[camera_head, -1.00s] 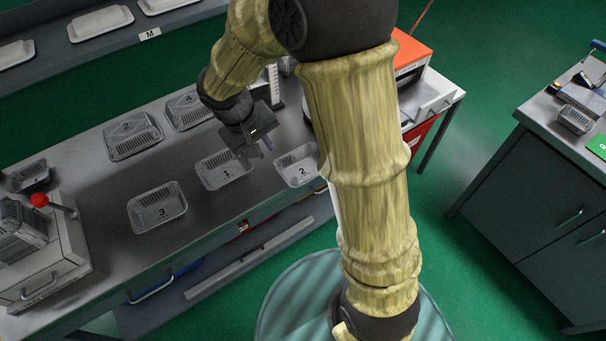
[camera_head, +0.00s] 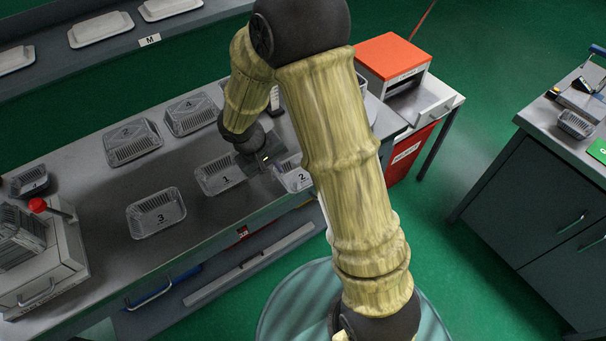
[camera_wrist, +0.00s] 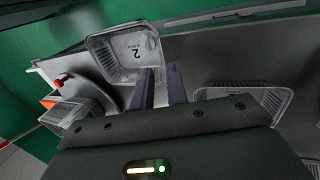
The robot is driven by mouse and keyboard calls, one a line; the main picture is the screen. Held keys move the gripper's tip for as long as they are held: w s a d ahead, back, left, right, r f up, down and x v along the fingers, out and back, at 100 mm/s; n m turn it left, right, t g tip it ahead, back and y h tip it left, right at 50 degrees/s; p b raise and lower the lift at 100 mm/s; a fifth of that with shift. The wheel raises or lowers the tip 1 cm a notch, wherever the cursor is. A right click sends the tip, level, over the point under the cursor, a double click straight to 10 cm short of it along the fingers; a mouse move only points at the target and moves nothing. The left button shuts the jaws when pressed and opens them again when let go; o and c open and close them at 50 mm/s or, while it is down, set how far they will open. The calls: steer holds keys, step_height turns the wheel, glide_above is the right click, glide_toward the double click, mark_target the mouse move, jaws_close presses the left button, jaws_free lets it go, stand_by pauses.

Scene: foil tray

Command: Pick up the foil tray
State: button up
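Several clear, ribbed trays with printed numbers stand on the grey bench. Tray 2 (camera_head: 300,178) is at the right, partly hidden by my arm, and shows at the top of the wrist view (camera_wrist: 112,45). Tray 1 (camera_head: 212,188) is just left of it, and part of a tray (camera_wrist: 245,92) shows at right in the wrist view. My gripper (camera_wrist: 162,72) is open, its two dark fingers apart, with the tips at the near edge of tray 2. I cannot tell whether they touch it or straddle its wall. The head view hides the fingertips.
Tray 3 (camera_head: 157,231) stands left of tray 1. Two upturned-looking trays (camera_head: 133,141) (camera_head: 191,114) are behind. A box with a red knob (camera_head: 38,205) is at the left, and an orange-topped machine (camera_head: 394,56) at the right. White trays (camera_head: 100,30) lie on the back shelf.

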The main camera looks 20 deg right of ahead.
mark_target(287, 187)
steer(key=shift+x, duration=1.25)
steer(key=x, duration=0.5)
steer(key=shift+w+d+f+b, duration=0.1)
steer(key=shift+f+b, duration=0.2)
steer(key=shift+f, duration=0.1)
jaws_close()
